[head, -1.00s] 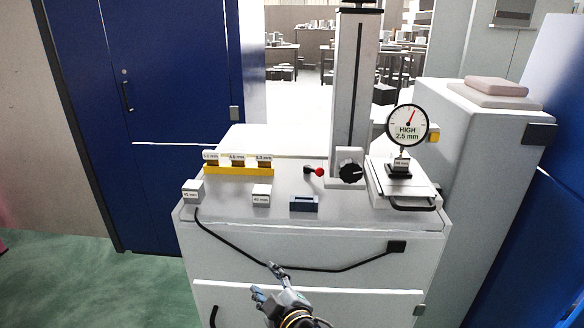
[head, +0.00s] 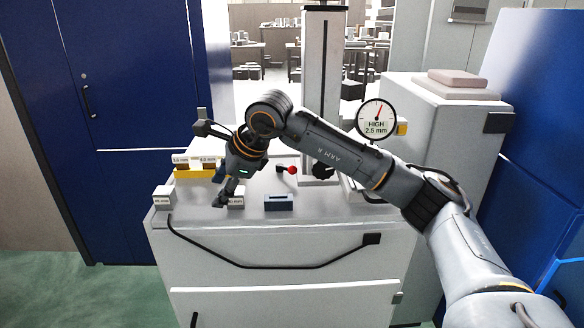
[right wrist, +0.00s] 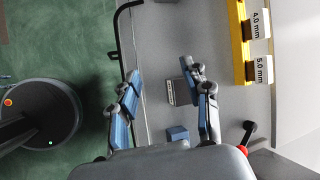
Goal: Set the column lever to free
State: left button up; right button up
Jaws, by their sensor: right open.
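The column lever (head: 292,170) is a short black arm with a red knob, left of the black dial (head: 322,170) at the column's (head: 321,90) foot. In the head view its knob points right. Its red knob also shows in the right wrist view (right wrist: 247,153), at the lower right, outside the fingers. My right gripper (head: 226,196) is open over the front left of the bench top, left of the lever and apart from it. In the right wrist view its fingers (right wrist: 162,78) are spread and empty, with a small grey block (right wrist: 184,88) beyond them. My left gripper is out of view.
A yellow gauge-block rack (head: 194,174) stands at the back left, partly behind my gripper. A white block (head: 162,197) sits at the left edge. A blue slotted block (head: 278,203) stands in front of the lever. The round dial gauge (head: 376,118) reads HIGH 2.5 mm.

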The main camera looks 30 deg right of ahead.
aim_at(293, 168)
jog(key=s+d+r+m+h, duration=0.1)
jog(key=d+r+h, duration=0.25)
jog(key=d, duration=0.55)
jog(key=s+d+r+m+h, duration=0.1)
jog(key=d+r+m+h, duration=0.2)
jog(key=d, duration=0.5)
jog(key=shift+n+g, duration=0.4)
jog(key=shift+n, duration=0.3)
jog(key=p+x, duration=0.1)
jog(key=x, duration=0.7)
jog(key=d+p+x, duration=0.1)
jog(key=x, duration=0.3)
jog(key=shift+w+d+f+p, duration=0.1)
jog(key=shift+w+p, duration=0.25)
grip_shut()
